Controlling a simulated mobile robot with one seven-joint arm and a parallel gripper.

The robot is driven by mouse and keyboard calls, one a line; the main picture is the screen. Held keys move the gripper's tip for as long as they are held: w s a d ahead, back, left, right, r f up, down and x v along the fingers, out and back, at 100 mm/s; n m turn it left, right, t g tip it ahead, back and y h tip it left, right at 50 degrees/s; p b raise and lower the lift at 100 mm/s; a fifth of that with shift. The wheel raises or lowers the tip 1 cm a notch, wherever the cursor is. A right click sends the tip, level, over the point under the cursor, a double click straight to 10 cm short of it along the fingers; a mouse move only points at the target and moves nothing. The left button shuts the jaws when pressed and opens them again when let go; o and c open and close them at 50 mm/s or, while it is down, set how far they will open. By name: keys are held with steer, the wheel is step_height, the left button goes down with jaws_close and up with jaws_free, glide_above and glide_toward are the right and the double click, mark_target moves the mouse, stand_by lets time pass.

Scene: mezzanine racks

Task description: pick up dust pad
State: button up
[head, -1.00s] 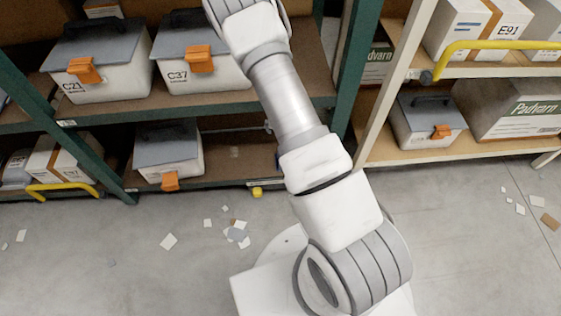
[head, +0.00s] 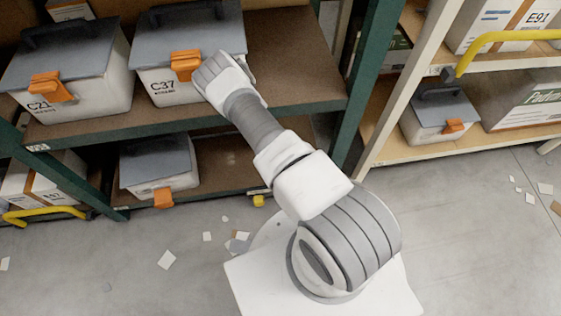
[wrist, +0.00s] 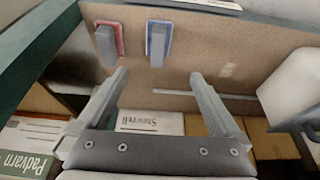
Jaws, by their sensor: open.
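In the wrist view two small pads with grey block handles lie on a brown shelf board, one with a red base (wrist: 108,42) and one with a blue base (wrist: 158,40). I cannot tell which is the dust pad. My gripper (wrist: 158,76) is open and empty, its fingers spread. The blue-based pad is beyond the gap between the fingertips, and the red-based pad is beyond the left finger. Both appear apart from the fingers. In the head view neither pad can be made out, and my gripper is hidden behind my arm's end.
In the head view, grey-lidded bins C37 (head: 188,70) and C21 (head: 70,75) stand on the green rack's shelf, with another bin (head: 158,165) below. A green upright (head: 362,80) stands right of the shelf. Paper scraps (head: 167,260) litter the floor.

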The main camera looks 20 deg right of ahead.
steer(key=b+x, duration=0.4)
steer(key=x, duration=0.7)
steer(key=shift+f+b, duration=0.15)
steer(key=shift+b, duration=0.15)
steer(key=shift+w+d+b+x, duration=0.15)
steer(key=shift+b+x, duration=0.7)
steer(key=shift+x, duration=0.65)
steer(key=shift+w+d+b+x, duration=0.15)
steer(key=shift+b+x, duration=0.65)
steer(key=shift+x, duration=0.65)
steer(key=shift+r, duration=0.25)
steer(key=c, duration=1.5)
steer(key=shift+o, duration=0.2)
steer(key=shift+w+r+p, duration=0.1)
steer(key=shift+r+p, duration=0.3)
steer(key=shift+r, duration=0.25)
steer(key=r, duration=0.1)
steer(key=r+p, duration=0.1)
steer(key=s+r+p, duration=0.1)
steer(key=r, duration=0.1)
steer(key=shift+s+d, duration=0.1)
steer(key=shift+d, duration=0.25)
steer(key=s+d+r+p, duration=0.4)
steer(key=s+d+r, duration=0.1)
steer(key=s, duration=0.4)
steer(key=shift+r, duration=0.35)
